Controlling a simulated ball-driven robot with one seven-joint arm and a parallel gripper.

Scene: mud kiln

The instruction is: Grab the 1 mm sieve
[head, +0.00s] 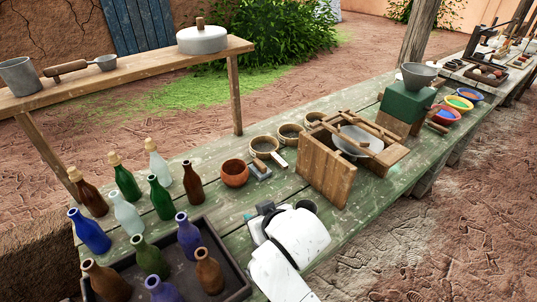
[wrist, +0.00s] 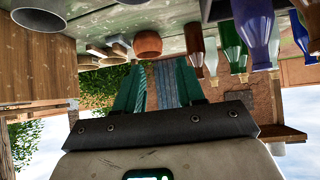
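Three round, shallow sieves with tan rims stand in a row on the green table: a near one (head: 264,145), a middle one (head: 290,132) and a far one (head: 314,118). I cannot read any mesh size, so I cannot tell which is the 1 mm one. Round rims, probably sieves, show small in the upside-down wrist view (wrist: 97,50). My gripper (wrist: 160,85) has its two green fingers apart with nothing between them. In the head view it is at the table's near side, short of the sieves, partly hidden by my white arm.
A terracotta bowl (head: 235,173) and a small grey-headed tool (head: 260,169) lie near the sieves. A wooden box frame with a grey basin (head: 357,141) stands to the right. Several bottles and a dark tray (head: 238,283) crowd the left. Some table between is bare.

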